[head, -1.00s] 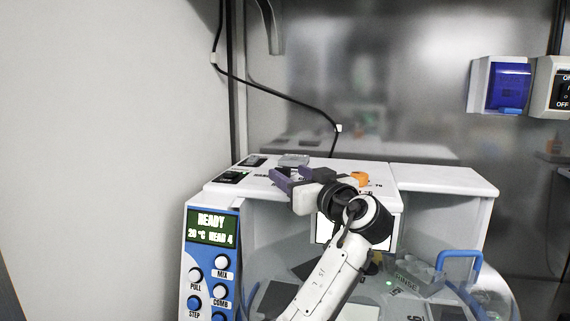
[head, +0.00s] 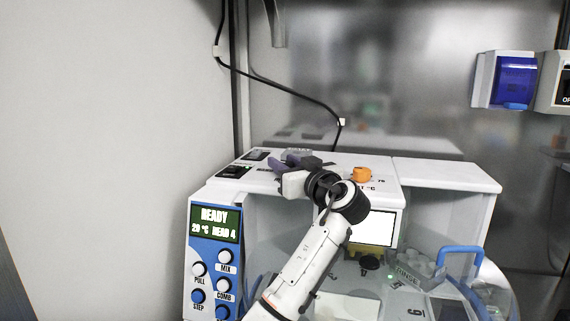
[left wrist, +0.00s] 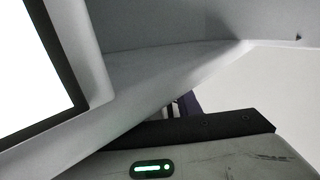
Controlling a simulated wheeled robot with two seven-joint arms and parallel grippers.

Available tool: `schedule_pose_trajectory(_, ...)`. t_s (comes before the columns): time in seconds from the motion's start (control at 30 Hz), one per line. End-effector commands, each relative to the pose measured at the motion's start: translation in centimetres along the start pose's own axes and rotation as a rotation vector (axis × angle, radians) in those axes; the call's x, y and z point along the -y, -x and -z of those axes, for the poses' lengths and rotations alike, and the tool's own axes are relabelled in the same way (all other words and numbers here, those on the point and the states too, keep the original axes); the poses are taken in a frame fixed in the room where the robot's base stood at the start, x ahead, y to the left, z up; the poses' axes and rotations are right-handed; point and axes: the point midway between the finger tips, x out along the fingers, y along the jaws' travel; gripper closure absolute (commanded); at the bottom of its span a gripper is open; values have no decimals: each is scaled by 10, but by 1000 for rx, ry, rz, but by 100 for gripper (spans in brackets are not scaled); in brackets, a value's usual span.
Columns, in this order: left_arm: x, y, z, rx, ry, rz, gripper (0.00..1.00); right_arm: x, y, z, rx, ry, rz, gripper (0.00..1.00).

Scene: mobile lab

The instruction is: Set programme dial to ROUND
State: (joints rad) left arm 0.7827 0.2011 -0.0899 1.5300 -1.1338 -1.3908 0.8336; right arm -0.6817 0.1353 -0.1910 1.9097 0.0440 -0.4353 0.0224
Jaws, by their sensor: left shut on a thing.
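The white machine (head: 440,172) has a flat top with printed marks. My left gripper (head: 294,162), with purple fingers, is at the rear left of this top. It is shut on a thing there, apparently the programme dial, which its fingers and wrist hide. A grey piece (head: 297,153) shows just beyond the fingertips; I cannot tell whether it is part of the dial. The word ROUND cannot be read. The left wrist view shows the gripper's dark edge (left wrist: 200,128) and a bit of purple finger (left wrist: 190,103), not the dial. My right gripper is not in view.
A panel with a READY display (head: 215,222) and several knobs is at the left. A clear cover, a blue handle (head: 462,251) and a grey rack (head: 418,268) lie at the lower right.

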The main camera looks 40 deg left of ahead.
Motion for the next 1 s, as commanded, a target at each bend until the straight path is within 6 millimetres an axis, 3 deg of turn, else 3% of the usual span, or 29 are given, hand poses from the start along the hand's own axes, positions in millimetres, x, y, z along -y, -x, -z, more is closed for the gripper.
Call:
schedule_pose_trajectory(0.37,1,0,-2,0,3,-95,92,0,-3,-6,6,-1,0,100)
schedule_pose_trajectory(1.0,2,0,1,-5,-1,-599,92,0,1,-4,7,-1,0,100)
